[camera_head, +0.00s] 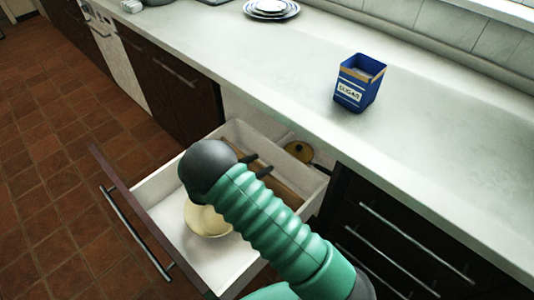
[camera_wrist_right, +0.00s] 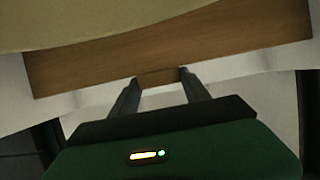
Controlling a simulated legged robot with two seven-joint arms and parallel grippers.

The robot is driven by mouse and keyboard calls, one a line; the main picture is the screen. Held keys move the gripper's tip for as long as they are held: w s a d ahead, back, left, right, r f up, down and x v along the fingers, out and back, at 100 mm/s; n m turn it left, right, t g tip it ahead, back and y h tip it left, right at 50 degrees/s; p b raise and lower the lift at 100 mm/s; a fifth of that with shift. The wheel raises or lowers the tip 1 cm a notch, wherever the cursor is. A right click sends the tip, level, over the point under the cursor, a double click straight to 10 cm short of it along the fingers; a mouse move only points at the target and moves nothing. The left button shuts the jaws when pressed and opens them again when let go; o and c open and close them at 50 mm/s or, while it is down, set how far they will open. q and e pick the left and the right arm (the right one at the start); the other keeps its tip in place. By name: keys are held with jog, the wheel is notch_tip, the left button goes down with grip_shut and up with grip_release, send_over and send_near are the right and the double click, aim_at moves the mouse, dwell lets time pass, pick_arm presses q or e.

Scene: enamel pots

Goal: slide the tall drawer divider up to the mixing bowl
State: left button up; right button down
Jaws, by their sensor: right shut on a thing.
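The tall drawer divider (camera_head: 286,190) is a brown wooden board standing across the open white drawer (camera_head: 158,212). In the right wrist view the divider (camera_wrist_right: 230,45) spans most of the picture. My right gripper (camera_head: 258,165) is shut on the divider; its two fingers (camera_wrist_right: 158,78) meet the board near its middle. The cream mixing bowl (camera_head: 207,220) sits in the front part of the drawer, partly hidden by my arm. Its rim (camera_wrist_right: 110,22) overlaps the divider's far edge in the wrist view; I cannot tell whether they touch. My left gripper is not in view.
A round yellow-lidded thing (camera_head: 299,151) lies at the back of the drawer, behind the divider. A blue sugar tin (camera_head: 350,92) stands on the white counter (camera_head: 230,60) above. Stacked plates (camera_head: 271,8) are farther back. Closed dark drawers (camera_head: 405,245) are at right.

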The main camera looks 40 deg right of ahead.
jog(key=shift+a+r, duration=0.1)
jog(key=shift+a, duration=1.2)
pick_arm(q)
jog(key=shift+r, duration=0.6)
pick_arm(e)
jog(key=c, duration=0.5)
grip_release()
jog(key=shift+f, duration=0.2)
jog(key=shift+d, duration=0.1)
jog(key=shift+r, duration=0.1)
